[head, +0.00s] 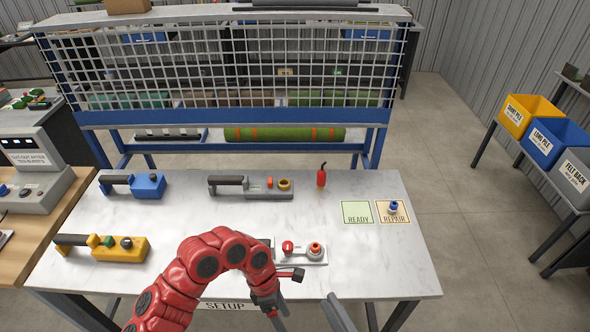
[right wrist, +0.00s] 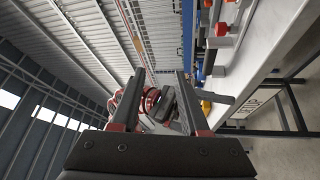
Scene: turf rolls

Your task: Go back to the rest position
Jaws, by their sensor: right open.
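My left arm (head: 205,262) is red and curves over the front of the white table. Its gripper (head: 272,303) hangs at the front edge near the SETUP label, and its jaw opening is not clear. My right gripper (head: 340,312) shows only as a grey finger at the bottom of the head view, just off the front edge. In the right wrist view its two long fingers (right wrist: 159,73) stand wide apart with nothing gripped. Red and dark parts of my left arm (right wrist: 155,104) show beyond, between those fingers.
The table (head: 150,225) holds a blue tool (head: 149,186), a yellow tool (head: 120,248), a grey tool (head: 265,188), a red bottle (head: 321,177), and a white plate (head: 316,258) with red knobs. Bins (head: 557,140) stand far right.

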